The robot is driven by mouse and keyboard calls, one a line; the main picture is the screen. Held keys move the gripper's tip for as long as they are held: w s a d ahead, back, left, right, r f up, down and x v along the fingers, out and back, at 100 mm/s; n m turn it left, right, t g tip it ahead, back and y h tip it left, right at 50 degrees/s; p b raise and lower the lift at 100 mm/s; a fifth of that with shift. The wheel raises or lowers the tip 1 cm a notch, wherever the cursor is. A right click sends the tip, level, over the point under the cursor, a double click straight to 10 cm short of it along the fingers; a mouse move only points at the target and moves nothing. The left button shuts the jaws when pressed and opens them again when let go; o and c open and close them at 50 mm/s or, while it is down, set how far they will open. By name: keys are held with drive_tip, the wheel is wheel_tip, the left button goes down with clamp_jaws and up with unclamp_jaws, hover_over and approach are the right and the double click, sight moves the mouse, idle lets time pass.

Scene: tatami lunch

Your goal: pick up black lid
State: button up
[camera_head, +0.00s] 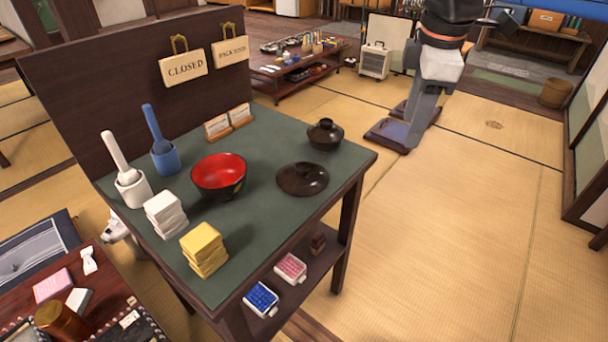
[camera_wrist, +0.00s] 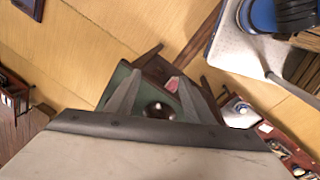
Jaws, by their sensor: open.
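I cannot tell whether that is the lid or the lidded bowl; the gripper body hides much of the table.
A red bowl (camera_head: 219,176) is left of the lid. A yellow stack (camera_head: 204,250), a white stack (camera_head: 165,214) and two mortars with pestles stand farther left. A dark upright panel (camera_head: 110,90) closes the back. The tatami floor (camera_head: 450,220) to the right is clear.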

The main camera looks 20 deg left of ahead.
drive_tip(key=a+r+n, duration=0.3)
drive_tip(key=a+n, duration=0.3)
drive_tip(key=a, duration=0.7)
drive_tip(key=n+h, duration=0.1)
drive_tip(key=n, duration=0.3)
approach(302, 166)
drive_tip(key=shift+w+f+g, duration=0.25)
drive_tip(key=shift+f+g, duration=0.15)
drive_tip(key=shift+f, duration=0.35)
drive_tip(key=shift+w+d+f, duration=0.1)
drive_tip(key=shift+w+f, duration=0.05)
drive_tip(key=shift+f, duration=0.95)
drive_tip(key=shift+w+d+f, duration=0.1)
drive_tip(key=shift+w+f, duration=0.05)
drive_tip(key=shift+f, duration=0.95)
drive_tip(key=shift+w+d+f, duration=0.1)
drive_tip(key=shift+w+f, duration=0.05)
drive_tip(key=shift+f, duration=0.9)
drive_tip(key=c, duration=1.1)
